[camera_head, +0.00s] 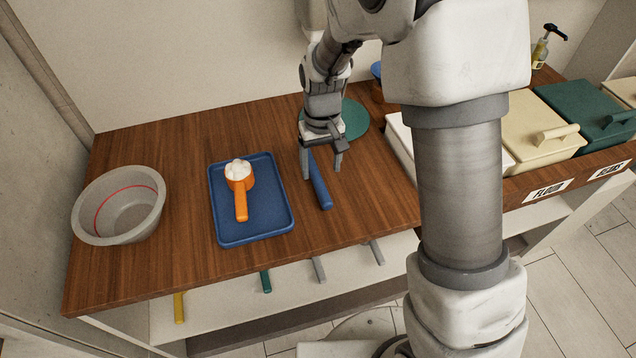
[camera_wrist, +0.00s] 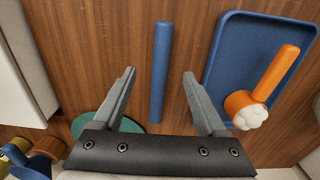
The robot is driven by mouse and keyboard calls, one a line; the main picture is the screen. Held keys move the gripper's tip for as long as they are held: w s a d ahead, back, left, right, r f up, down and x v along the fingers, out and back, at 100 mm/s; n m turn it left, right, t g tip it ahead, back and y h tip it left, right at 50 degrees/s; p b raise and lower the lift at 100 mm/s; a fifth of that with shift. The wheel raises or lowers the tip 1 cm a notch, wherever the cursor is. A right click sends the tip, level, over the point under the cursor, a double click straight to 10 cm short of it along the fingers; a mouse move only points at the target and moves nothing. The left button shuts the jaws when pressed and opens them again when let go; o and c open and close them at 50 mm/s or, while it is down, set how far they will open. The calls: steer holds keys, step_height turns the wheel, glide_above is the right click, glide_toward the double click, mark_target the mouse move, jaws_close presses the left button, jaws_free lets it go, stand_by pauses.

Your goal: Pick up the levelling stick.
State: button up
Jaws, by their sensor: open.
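The levelling stick (camera_head: 319,186) is a blue bar lying on the wooden counter, just right of the blue tray. My gripper (camera_head: 322,176) is above it, fingers pointing down, open and empty. In the wrist view the stick (camera_wrist: 160,70) runs lengthwise, its near end between the two spread fingers of my gripper (camera_wrist: 160,75). The fingers stand apart from the stick on both sides. In the head view the stick's far end is partly hidden by my gripper.
A blue tray (camera_head: 226,232) holds an orange scoop (camera_head: 241,205) heaped with white stuff, close beside the stick. A grey bowl (camera_head: 118,205) stands at the left. A green disc (camera_head: 354,118) lies behind my gripper. Lidded bins, one cream (camera_head: 530,135), stand at the right.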

mark_target(320, 183)
steer(key=shift+w+a+f+b, duration=0.1)
steer(key=shift+f+b, duration=0.15)
steer(key=shift+f, duration=1.3)
steer(key=shift+w+f+b, duration=0.1)
steer(key=shift+f+b, duration=0.1)
steer(key=shift+f, duration=1.35)
jaws_close()
